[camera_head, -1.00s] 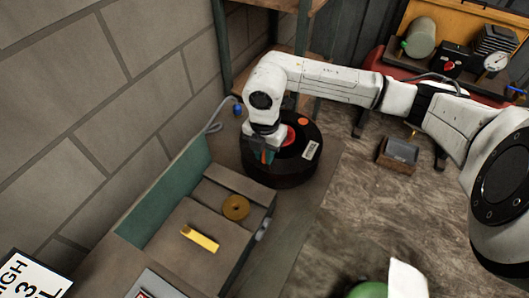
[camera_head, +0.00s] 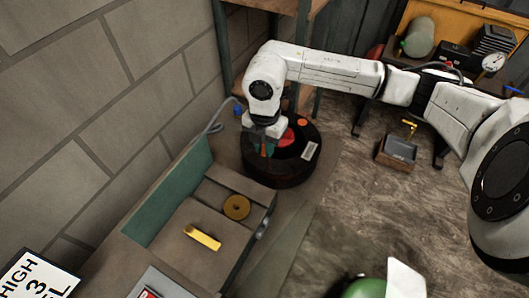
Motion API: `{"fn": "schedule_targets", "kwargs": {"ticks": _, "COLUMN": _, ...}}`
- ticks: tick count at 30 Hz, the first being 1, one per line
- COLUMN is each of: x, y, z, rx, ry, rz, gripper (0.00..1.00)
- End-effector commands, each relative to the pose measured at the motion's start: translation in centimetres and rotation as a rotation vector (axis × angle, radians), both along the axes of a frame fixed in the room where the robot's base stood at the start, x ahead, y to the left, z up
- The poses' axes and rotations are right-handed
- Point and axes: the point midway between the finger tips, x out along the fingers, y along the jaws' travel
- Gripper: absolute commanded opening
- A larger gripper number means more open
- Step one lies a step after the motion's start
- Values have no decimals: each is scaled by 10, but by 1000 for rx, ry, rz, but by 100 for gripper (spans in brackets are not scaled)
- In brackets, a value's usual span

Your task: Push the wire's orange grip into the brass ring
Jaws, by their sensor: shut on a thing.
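The brass ring (camera_head: 236,207) lies on the sloped brown top of the crusher, its hole facing up. My gripper (camera_head: 264,149) points down in front of the dark flywheel, farther back than the ring and to its right. A small orange piece (camera_head: 263,151) shows between its fingers, so it appears shut on the wire's orange grip. The wire itself is too small to make out. The grip is clear of the ring.
The black flywheel (camera_head: 295,171) with a red hub stands close behind my gripper. A yellow bar (camera_head: 203,238) lies on the crusher top in front of the ring. A teal side plate (camera_head: 168,197) rises at the left. A grey cable (camera_head: 213,127) hangs by the wall.

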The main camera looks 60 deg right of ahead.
Motion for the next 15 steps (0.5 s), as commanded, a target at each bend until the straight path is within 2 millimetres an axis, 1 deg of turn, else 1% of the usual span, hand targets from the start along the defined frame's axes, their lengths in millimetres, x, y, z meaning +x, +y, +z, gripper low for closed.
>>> {"fn": "schedule_targets", "kwargs": {"ticks": 15, "x": 0, "y": 0, "z": 20, "rx": -2, "ry": 0, "rz": 1, "gripper": 0}}
